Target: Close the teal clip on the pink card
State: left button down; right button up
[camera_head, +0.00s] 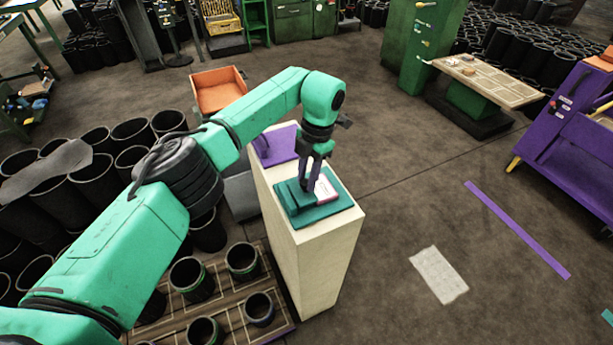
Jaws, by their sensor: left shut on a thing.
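My left gripper (313,178) points down over the top of a tall pale pedestal (327,262). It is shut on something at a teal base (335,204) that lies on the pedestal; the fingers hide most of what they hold. A dark teal upright part (294,194) shows just left of the fingers, likely part of the teal clip; I cannot tell whether the clip is open or closed. My right gripper is not in view.
A purple piece (279,146) lies at the pedestal's far end. Black rubber sleeves stand on the floor at left, several on a board (228,309) beside the pedestal. An orange bin (219,88) stands behind. The floor right of the pedestal is open, with a pale sheet (438,275) on it.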

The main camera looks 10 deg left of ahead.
pick_arm(q)
jog(key=c, duration=0.7)
grip_release()
jog(key=shift+o, duration=0.6)
jog(key=shift+f, duration=0.1)
notch_tip(320, 180, up, 14)
jog(key=w+d+p, duration=0.2)
jog(key=p, duration=0.1)
jog(key=shift+r, duration=0.2)
jog(key=shift+w+d+f, duration=0.1)
jog(key=shift+f, duration=0.05)
